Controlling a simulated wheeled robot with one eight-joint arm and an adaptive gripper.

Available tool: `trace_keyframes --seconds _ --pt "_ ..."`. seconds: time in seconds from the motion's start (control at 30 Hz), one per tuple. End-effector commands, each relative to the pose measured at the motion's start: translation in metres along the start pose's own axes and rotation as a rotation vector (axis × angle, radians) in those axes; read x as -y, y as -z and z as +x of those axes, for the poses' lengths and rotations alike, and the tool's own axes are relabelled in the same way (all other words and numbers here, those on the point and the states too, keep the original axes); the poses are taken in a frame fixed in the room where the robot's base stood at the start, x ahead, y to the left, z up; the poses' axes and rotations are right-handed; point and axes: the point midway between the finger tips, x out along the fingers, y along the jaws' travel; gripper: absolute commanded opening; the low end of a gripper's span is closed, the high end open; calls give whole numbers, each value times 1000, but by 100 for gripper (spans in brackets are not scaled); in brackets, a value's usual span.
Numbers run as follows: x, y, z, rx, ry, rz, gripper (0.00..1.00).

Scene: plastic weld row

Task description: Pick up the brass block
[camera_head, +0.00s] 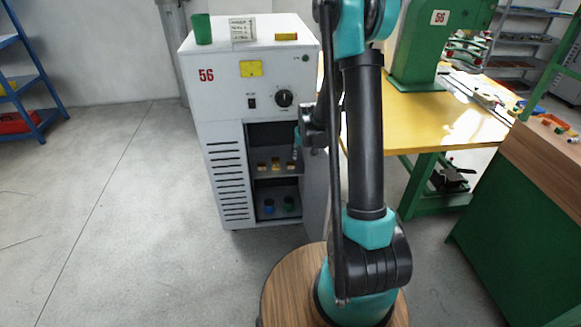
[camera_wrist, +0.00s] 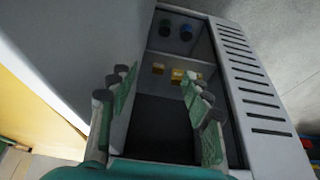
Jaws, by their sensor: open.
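Several small yellow-gold blocks sit on the middle shelf of the white cabinet's open bay; I cannot tell for sure which is the brass block. One is at the left (camera_head: 262,167) and another in the middle (camera_head: 276,163). In the wrist view, a tan block (camera_wrist: 158,68) and a brighter yellow one (camera_wrist: 178,74) show beyond my fingertips. My gripper (camera_wrist: 158,98) is open and empty, pointing into the bay, apart from the blocks. In the head view my arm hides most of the gripper and part of the shelf's right side.
The white cabinet (camera_head: 222,120) frames the bay closely, with a grey panel (camera_wrist: 75,50) beside my gripper. Blue (camera_head: 268,206) and green (camera_head: 289,204) round things stand on the lower shelf. A green cup (camera_head: 202,29) stands on top. A yellow table (camera_head: 430,118) is at right.

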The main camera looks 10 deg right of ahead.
Motion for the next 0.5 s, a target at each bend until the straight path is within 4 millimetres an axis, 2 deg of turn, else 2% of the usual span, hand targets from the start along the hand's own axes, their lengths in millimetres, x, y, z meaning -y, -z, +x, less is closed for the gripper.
trace_keyframes --seconds 0.03,0.2,0.5 --pt "2 7 16 -1 0 0 49" --pt "7 23 66 -2 -1 2 49" --pt "16 34 163 -6 -3 3 49"
